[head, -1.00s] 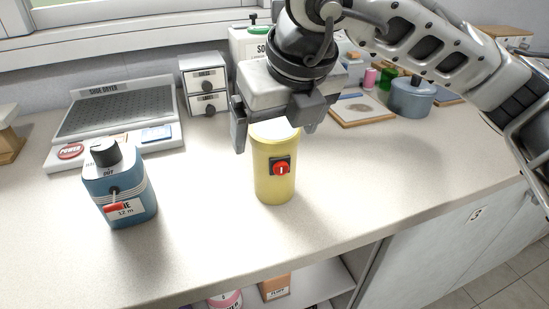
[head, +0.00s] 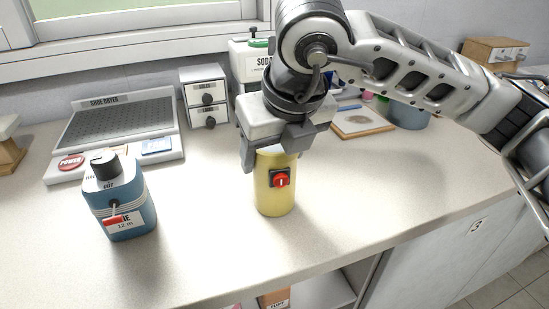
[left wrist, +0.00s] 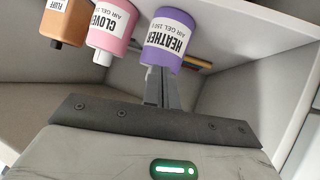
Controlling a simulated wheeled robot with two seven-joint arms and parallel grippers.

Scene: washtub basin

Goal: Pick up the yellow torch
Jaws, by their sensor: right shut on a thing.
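The yellow torch (head: 272,198) is an upright yellow cylinder in the middle of the head view, with a red switch on a black plate on its front. My right gripper (head: 270,158) comes down over its top and is shut on it, covering its upper end. The torch's base appears at the counter top; I see no clear gap under it. My left gripper (left wrist: 161,88) shows only in the left wrist view. Its narrow fingers are together, in front of a purple bottle labelled HEATHER (left wrist: 168,40); I cannot tell whether they touch it.
A blue bottle (head: 125,205) stands left of the torch on the counter (head: 200,250). A shoe dryer (head: 115,130), small drawers (head: 207,95) and a soda container (head: 250,65) stand behind. A board (head: 360,122) and blue pot (head: 408,115) lie back right. Pink (left wrist: 113,28) and orange (left wrist: 66,20) bottles share the shelf.

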